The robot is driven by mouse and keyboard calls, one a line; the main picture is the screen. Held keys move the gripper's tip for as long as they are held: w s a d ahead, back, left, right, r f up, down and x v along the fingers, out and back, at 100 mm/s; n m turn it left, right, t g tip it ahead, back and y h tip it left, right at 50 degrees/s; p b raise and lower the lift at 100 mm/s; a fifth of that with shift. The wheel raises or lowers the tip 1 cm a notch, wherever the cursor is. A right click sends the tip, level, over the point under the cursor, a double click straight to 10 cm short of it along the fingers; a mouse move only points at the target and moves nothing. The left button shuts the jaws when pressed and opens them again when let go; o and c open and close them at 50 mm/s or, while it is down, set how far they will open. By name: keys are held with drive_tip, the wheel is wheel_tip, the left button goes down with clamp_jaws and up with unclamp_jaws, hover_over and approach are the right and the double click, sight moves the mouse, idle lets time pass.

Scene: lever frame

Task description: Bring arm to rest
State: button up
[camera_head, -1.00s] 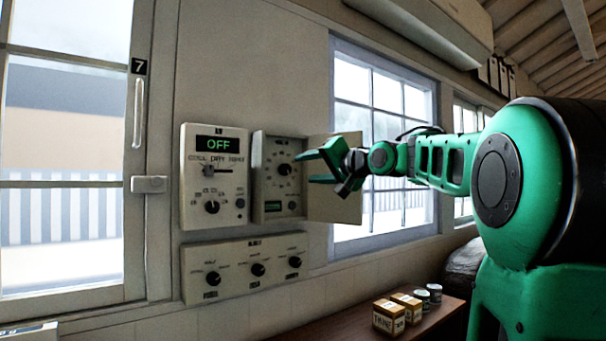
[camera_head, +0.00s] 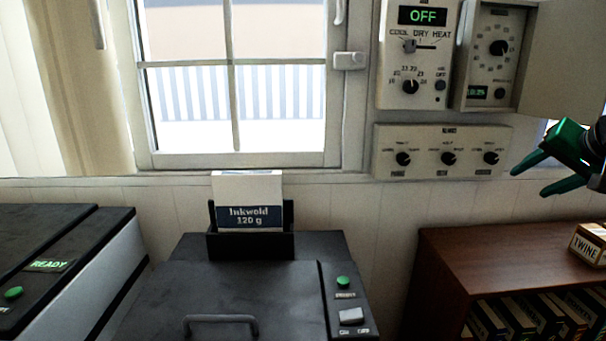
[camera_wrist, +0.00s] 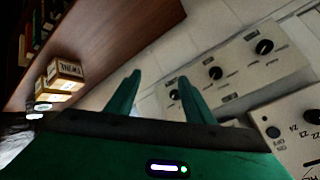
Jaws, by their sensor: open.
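My gripper (camera_head: 548,172) is at the right edge of the head view, its green fingers apart and pointing left, with nothing between them. The rest of my arm is outside that view. In the wrist view my gripper (camera_wrist: 157,92) shows two separated green fingers, with the wall and the knob panel (camera_wrist: 235,75) beyond them. In the head view the panel with several black knobs (camera_head: 442,151) is on the wall, left of my gripper and apart from it.
A control box reading OFF (camera_head: 424,54) and an open-doored dial box (camera_head: 497,62) hang above. A brown shelf (camera_head: 480,253) holds a TWINE box (camera_head: 590,243) below my gripper. Black machines (camera_head: 226,300) stand in front, one with an Inkwold pack (camera_head: 248,190). A window (camera_head: 235,80) is behind.

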drive_tip(key=s+a+f+n+g, duration=0.1)
drive_tip(key=s+a+f+g, duration=0.1)
drive_tip(key=s+f, duration=0.5)
drive_tip(key=s+a+f+g, duration=0.3)
drive_tip(key=s+f, duration=0.4)
drive_tip(key=s, duration=0.4)
drive_tip(key=s+a+f+n+g+y, duration=0.1)
drive_tip(key=s+a+f+g, duration=0.1)
drive_tip(key=s+f+g, duration=0.2)
drive_tip(key=s+f, duration=0.3)
drive_tip(key=s, duration=0.2)
drive_tip(key=shift+a+f+n+g, duration=0.3)
drive_tip(key=shift+a+g, duration=0.1)
drive_tip(key=shift+w+f, duration=0.25)
drive_tip(key=shift+w, duration=0.4)
